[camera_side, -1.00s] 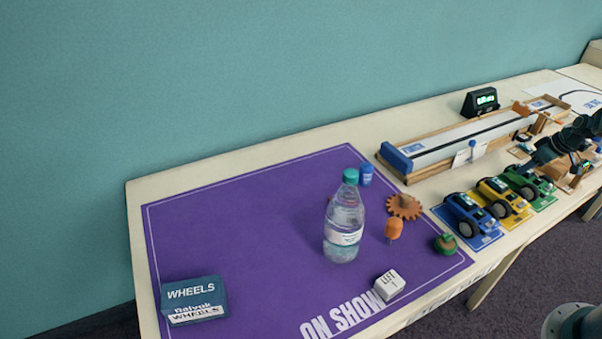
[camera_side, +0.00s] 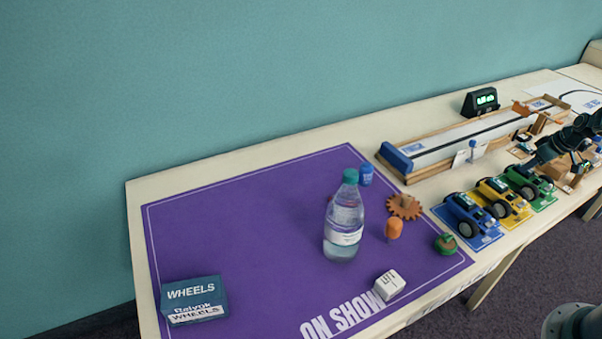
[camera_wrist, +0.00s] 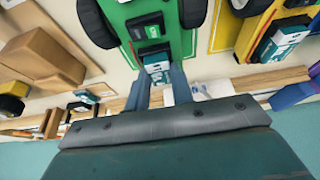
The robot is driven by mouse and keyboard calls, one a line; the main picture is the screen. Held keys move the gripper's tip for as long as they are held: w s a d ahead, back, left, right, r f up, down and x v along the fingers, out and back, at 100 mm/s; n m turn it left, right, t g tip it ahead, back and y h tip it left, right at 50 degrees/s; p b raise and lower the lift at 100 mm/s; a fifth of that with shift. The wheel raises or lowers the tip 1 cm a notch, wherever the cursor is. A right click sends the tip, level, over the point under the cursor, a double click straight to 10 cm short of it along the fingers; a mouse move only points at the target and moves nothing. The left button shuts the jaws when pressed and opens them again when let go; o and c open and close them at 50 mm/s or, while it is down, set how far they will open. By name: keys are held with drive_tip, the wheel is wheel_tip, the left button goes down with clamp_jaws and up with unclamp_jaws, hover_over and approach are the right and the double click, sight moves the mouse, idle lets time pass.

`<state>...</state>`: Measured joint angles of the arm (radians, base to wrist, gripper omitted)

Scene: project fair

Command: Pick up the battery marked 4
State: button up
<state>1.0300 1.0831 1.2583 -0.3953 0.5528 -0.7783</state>
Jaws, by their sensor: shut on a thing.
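My gripper (camera_wrist: 156,76) is shut on a small teal and white battery (camera_wrist: 157,67) in the wrist view. The fingers sit on either side of it, just by the end of the green car (camera_wrist: 150,28). I cannot read a number on the battery. In the side view the green car (camera_side: 528,183) stands at the far right of the row of cars. My gripper there is small and partly hidden among the things at the right edge. Whether the battery touches the surface or the car is unclear.
Yellow (camera_side: 502,201) and blue (camera_side: 472,216) cars stand left of the green one. A long wooden-edged track (camera_side: 455,143) lies behind them. A bottle (camera_side: 343,225), gear (camera_side: 404,207) and box (camera_side: 193,299) stand on the purple mat (camera_side: 240,215).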

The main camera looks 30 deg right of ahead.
wheel_tip(320, 180, up, 20)
drive_tip(key=shift+f, duration=0.15)
idle(0.5)
drive_tip(key=shift+w+a, duration=0.1)
idle(0.4)
